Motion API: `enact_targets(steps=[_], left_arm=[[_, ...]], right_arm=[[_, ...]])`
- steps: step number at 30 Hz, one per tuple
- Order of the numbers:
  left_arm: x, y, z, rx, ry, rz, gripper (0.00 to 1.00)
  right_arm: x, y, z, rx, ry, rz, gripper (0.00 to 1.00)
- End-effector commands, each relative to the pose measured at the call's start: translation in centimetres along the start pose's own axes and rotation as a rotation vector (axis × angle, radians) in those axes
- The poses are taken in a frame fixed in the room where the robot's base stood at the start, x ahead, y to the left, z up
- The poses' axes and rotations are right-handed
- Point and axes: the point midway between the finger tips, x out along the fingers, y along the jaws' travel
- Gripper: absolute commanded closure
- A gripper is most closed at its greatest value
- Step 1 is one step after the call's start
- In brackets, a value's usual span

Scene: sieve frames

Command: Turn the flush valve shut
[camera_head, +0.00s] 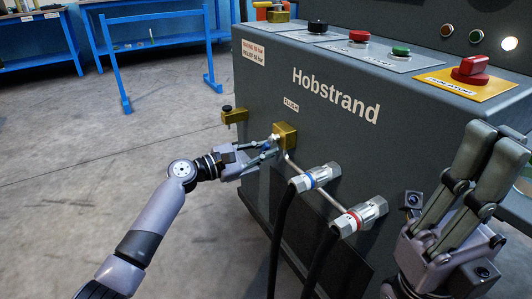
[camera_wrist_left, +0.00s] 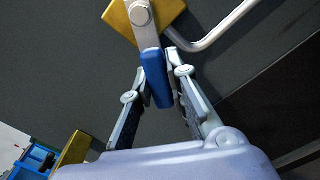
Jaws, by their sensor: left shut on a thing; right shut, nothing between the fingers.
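The flush valve is a brass block (camera_head: 285,135) on the front of the dark grey Hobstrand machine, below a small FLUSH label (camera_head: 291,105). In the left wrist view, the brass block (camera_wrist_left: 172,14) carries a silver lever with a blue handle sleeve (camera_wrist_left: 156,78). My left gripper (camera_head: 267,149) is shut on the blue handle, with one finger on each side of it in the left wrist view (camera_wrist_left: 158,66). In the head view the fingers mostly hide the handle. My right gripper (camera_head: 490,133) is shut and empty, raised at the right in front of the machine.
A bent pipe runs from the valve to hose couplings with a blue ring (camera_head: 316,178) and a red ring (camera_head: 358,216); black hoses hang below. Another brass fitting (camera_head: 234,116) sits left of the valve. A red knob (camera_head: 470,67) and buttons are on top.

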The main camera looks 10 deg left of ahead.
Motion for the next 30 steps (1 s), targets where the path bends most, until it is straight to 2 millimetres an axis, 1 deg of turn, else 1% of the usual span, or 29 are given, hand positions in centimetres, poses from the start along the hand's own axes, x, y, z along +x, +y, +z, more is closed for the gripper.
enact_targets(steps=[5,16,17,18,26,30], left_arm=[[-0.01,0.09,-0.10,0.029,0.002,-0.002,1.00],[-0.03,0.09,-0.12,0.032,0.003,-0.002,1.00],[-0.03,0.09,-0.12,0.032,0.003,-0.002,0.83],[-0.02,0.09,-0.12,0.032,0.002,-0.002,0.81],[-0.01,0.14,-0.06,0.031,0.001,-0.001,0.63],[0.00,0.15,-0.03,0.031,0.001,-0.001,0.63]], right_arm=[[0.27,-0.01,-0.17,-0.001,0.011,-0.002,1.00],[0.29,0.00,-0.23,0.000,0.012,0.000,1.00],[0.28,0.00,-0.22,0.000,0.011,0.000,1.00],[0.25,0.00,-0.22,0.000,0.011,0.000,1.00],[0.12,0.01,-0.18,0.000,0.007,0.002,1.00],[0.10,0.01,-0.17,0.001,0.006,0.002,1.00]])
